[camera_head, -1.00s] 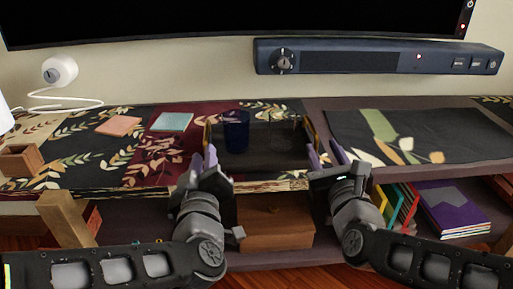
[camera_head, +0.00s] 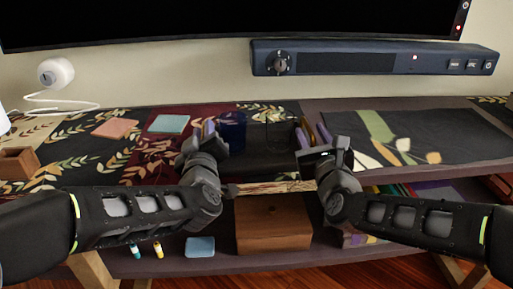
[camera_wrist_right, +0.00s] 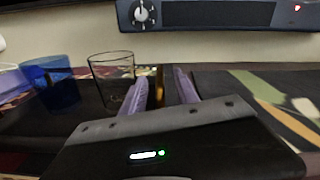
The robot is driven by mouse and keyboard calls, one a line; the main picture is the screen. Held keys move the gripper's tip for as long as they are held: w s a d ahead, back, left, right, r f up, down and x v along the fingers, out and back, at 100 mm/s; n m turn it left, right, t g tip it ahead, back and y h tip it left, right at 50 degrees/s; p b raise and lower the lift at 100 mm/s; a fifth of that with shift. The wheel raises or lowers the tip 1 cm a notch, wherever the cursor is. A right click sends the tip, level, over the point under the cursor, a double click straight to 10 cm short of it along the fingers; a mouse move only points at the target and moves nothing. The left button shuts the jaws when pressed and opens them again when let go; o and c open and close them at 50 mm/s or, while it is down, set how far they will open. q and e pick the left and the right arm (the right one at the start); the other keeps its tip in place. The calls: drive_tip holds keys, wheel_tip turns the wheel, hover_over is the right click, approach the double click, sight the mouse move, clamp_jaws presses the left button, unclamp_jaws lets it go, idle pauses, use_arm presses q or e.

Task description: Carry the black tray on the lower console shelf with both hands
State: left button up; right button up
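The black tray (camera_head: 262,165) sits on the console top below the screen, with gold-brown end handles. A dark blue cup (camera_head: 232,130) and a clear glass (camera_head: 280,132) stand in it; the blue cup (camera_wrist_right: 50,85) and glass (camera_wrist_right: 112,80) also show in the right wrist view. My left gripper (camera_head: 203,132) is at the tray's left end, purple fingers apart, with the handle mostly hidden. My right gripper (camera_head: 312,134) is at the right end. In the right wrist view, its fingers stand apart on both sides of the upright handle (camera_wrist_right: 160,86), with gaps showing.
A dark leaf-patterned mat (camera_head: 415,138) lies to the right, and coaster-like squares (camera_head: 169,124) to the left. A blue-grey soundbar (camera_head: 375,60) is behind. A wooden box (camera_head: 273,224) and small blue pad (camera_head: 200,247) are on the shelf below. My forearms cover parts of the front.

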use_arm(q)
drive_tip(key=shift+w, duration=0.1)
use_arm(e)
drive_tip(key=shift+w, duration=0.1)
use_arm(q)
drive_tip(key=shift+c, duration=0.2)
use_arm(e)
drive_tip(key=shift+c, duration=0.2)
use_arm(q)
clamp_jaws()
use_arm(e)
drive_tip(key=c, duration=0.5)
clamp_jaws()
drive_tip(key=shift+r, duration=0.1)
